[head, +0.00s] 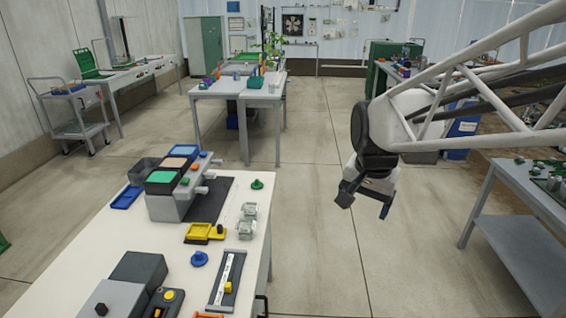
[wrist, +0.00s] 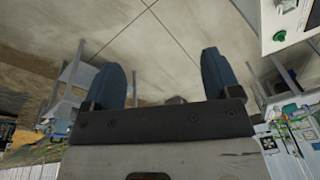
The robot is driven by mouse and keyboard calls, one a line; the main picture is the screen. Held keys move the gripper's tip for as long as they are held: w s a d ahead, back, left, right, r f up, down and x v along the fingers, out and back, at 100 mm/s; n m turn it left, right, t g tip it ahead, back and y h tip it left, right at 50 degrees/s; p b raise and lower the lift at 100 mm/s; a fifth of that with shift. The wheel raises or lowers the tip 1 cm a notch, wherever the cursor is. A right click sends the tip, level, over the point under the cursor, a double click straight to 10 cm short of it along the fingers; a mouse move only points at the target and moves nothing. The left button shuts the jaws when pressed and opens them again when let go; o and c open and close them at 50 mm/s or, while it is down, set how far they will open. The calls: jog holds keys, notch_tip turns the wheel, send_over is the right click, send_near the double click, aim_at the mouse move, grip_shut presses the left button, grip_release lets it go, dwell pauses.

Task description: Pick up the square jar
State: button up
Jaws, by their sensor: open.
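Two clear, glass-like jars stand close together near the right edge of the white table in the head view: a rear jar (head: 249,209) and a front jar (head: 246,229). Both look squarish, and I cannot tell for certain which is the square jar. My gripper (head: 365,204) hangs in the air to the right of the table, apart from both jars. Its two blue-grey fingers (wrist: 160,78) are spread with nothing between them. In the wrist view, a clear object, perhaps one of the jars, is cut off at the top right corner.
On the white table (head: 110,235), a green knob (head: 257,184) stands behind the jars, a yellow block (head: 198,231) to their left, and a blue knob (head: 199,258) and a slide rail (head: 226,280) in front. A grey metal table (head: 525,215) stands at right. Bare floor lies between.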

jog(key=w+a+f+m, duration=0.2)
jog(key=w+a, duration=0.2)
jog(key=w, duration=0.3)
jog(key=w+a+f+m, duration=0.1)
jog(key=w+a+m, duration=0.15)
jog(key=w, duration=0.45)
jog(key=m+g, duration=0.2)
jog(key=m, duration=0.6)
send_over(251, 212)
jog(key=w, duration=0.3)
notch_tip(251, 212, down, 24)
jog(key=shift+s+a+r, duration=0.15)
jog(key=shift+s+a, duration=0.05)
jog(key=shift+a, duration=0.25)
jog(key=shift+f, duration=1.3)
jog(key=shift+f, duration=0.1)
